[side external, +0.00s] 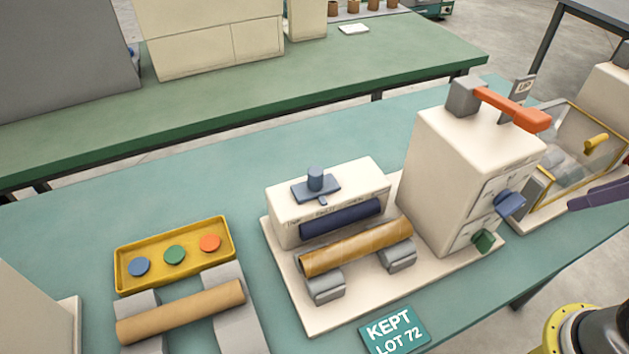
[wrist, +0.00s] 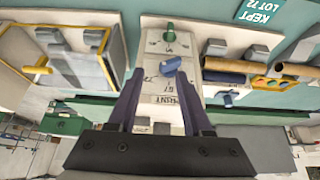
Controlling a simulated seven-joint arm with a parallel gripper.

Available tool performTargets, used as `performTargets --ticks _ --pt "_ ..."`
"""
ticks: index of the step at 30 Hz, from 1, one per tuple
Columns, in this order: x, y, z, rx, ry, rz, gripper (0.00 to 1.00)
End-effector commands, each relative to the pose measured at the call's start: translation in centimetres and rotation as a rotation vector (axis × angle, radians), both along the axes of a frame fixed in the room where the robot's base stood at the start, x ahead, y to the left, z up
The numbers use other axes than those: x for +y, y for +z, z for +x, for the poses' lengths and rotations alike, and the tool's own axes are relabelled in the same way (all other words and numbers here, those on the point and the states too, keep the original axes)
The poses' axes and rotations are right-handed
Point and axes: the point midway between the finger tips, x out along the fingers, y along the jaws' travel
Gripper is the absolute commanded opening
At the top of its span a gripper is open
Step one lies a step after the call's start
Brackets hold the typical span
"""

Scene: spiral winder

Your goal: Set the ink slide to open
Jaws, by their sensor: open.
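The ink slide appears to be the dark blue plate with an upright knob (side external: 316,186) on top of a low white box (side external: 284,226). It also shows small in the wrist view (wrist: 229,98). Its small pointer is near the middle of the box's front edge, above a row of labels too small to read surely. My gripper (wrist: 160,78) is open and empty, its two dark fingers spread in front of the tall white cabinet (wrist: 152,62). In the side view, only part of my gripper (side external: 598,195) shows at the right edge, well away from the slide.
The cabinet has a red lever (side external: 513,108) by an "UP" sign, a blue knob (side external: 510,205) and a green knob (side external: 483,241). A brown roll (side external: 356,246) lies before the low box. A yellow tray (side external: 174,284) stands left. A clear-sided case (side external: 580,150) stands right.

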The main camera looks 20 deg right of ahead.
Motion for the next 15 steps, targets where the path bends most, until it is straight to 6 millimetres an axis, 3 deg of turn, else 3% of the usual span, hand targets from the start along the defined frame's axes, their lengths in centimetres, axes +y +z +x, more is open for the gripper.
performTargets --ticks 1,4,8,11,15 --pt "0.0 0.0 0.0 0.0 0.0 0.0 0.5" --pt "0.0 0.0 0.0 0.0 -0.01 0.005 0.66" --pt "0.0 0.2 -0.6 0.032 -0.084 0.044 0.66" --pt "0.0 3.2 0.1 0.015 -0.17 0.09 0.66" --pt "0.4 7.5 2.6 0.031 -0.261 0.146 0.66"
